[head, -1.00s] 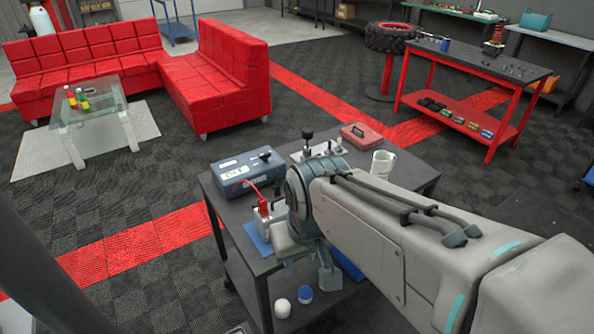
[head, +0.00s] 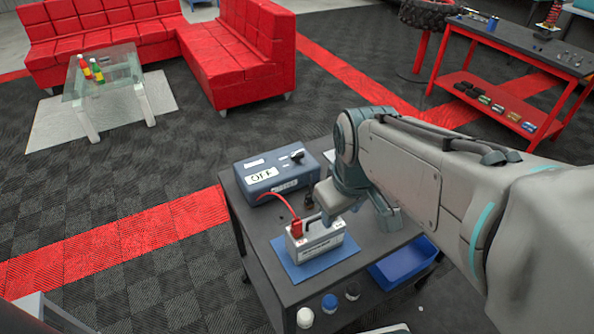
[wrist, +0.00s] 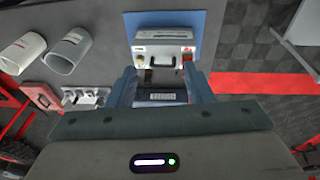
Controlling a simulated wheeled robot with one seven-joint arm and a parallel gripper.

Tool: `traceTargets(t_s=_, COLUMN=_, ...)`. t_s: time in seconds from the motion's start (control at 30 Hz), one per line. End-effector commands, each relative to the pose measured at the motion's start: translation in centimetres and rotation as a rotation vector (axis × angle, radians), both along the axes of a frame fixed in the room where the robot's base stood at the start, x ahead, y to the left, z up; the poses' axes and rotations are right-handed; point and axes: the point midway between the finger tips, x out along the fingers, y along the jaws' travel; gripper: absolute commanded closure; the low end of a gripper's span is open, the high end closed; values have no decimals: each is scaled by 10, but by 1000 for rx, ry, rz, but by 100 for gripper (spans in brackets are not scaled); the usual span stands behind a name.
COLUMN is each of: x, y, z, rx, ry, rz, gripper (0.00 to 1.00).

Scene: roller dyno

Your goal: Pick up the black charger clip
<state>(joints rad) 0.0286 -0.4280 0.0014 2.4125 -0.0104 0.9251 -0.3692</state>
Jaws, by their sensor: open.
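The charger (head: 270,172) is a blue-grey box marked OFF; it also shows in the wrist view (wrist: 160,97). Its red cable runs to a red clip (head: 297,228) on the battery (head: 318,243). The battery stands on a blue mat (head: 283,262). In the wrist view, a small dark piece, probably the black charger clip (wrist: 148,74), lies between battery and charger, between my fingers in the picture. My gripper (wrist: 160,72) is open and points down above this gap, with nothing held.
The battery and red clip (wrist: 187,58) are close to my fingers.

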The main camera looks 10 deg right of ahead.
Motion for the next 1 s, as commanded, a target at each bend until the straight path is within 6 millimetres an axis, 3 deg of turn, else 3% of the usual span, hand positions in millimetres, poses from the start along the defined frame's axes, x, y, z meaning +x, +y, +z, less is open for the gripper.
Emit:
traceTargets(t_s=0.2, x=83, y=3, z=-12, rx=-103, ry=94, rz=494, gripper=54)
traceTargets(t_s=0.5, x=179, y=2, z=-55, rx=-145, ry=170, rz=1158, gripper=54)
traceTargets(t_s=0.73, x=219, y=1, z=-83, rx=-144, ry=180, rz=1462, gripper=54)
traceTargets(t_s=1.0, x=226, y=1, z=-114, rx=-139, ry=183, rz=1534, gripper=54)
